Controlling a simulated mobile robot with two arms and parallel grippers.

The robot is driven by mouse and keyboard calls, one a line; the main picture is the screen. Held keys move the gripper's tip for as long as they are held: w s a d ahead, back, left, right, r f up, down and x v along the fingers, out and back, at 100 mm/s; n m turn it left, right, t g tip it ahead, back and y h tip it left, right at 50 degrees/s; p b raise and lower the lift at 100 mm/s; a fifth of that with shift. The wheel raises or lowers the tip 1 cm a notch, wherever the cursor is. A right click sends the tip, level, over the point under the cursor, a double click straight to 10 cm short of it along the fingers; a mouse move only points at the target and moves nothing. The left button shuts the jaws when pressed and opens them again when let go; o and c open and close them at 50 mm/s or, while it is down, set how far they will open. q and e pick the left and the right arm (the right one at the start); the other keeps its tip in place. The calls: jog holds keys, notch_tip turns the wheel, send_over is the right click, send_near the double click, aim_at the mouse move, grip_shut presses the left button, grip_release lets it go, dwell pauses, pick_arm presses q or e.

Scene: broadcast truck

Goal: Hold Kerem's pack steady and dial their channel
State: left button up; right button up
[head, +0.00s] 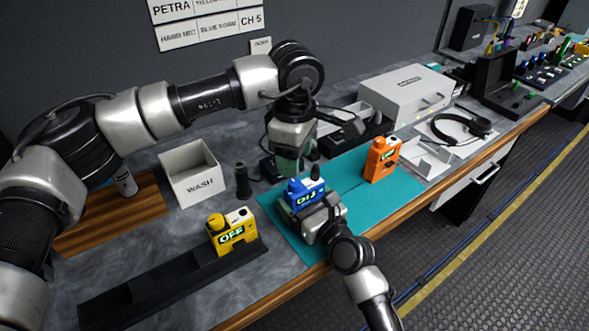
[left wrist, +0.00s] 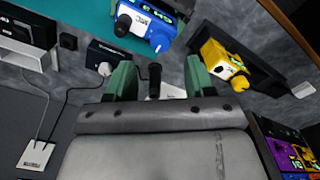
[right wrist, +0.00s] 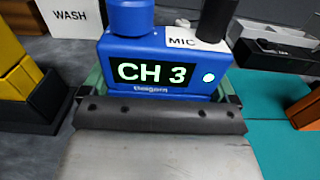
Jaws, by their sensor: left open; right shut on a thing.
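A blue pack (head: 305,191) stands upright on the teal mat (head: 345,192). In the right wrist view its lit display reads CH 3 on the blue pack (right wrist: 153,72), with a blue knob (right wrist: 131,15) at top left, a MIC label and a black antenna (right wrist: 217,18). My right gripper (head: 312,211) is shut on the pack's sides, low down. My left gripper (head: 290,166) is open and empty, above and behind the pack, apart from it. The left wrist view shows the blue pack (left wrist: 150,24) beyond its green fingers. I cannot see Kerem's name on the pack.
A yellow pack (head: 231,231) reading OFF sits in a black rack (head: 150,296). An orange pack (head: 381,160) stands on the mat at right. A WASH box (head: 193,178) and black cylinder (head: 242,181) stand left. A wall sign (head: 210,27) shows HAND MIC, BLUE and CH 5.

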pick_arm(q)
jog(key=shift+r, duration=1.05)
pick_arm(e)
jog(key=o, duration=0.8)
jog(key=shift+c, duration=0.2)
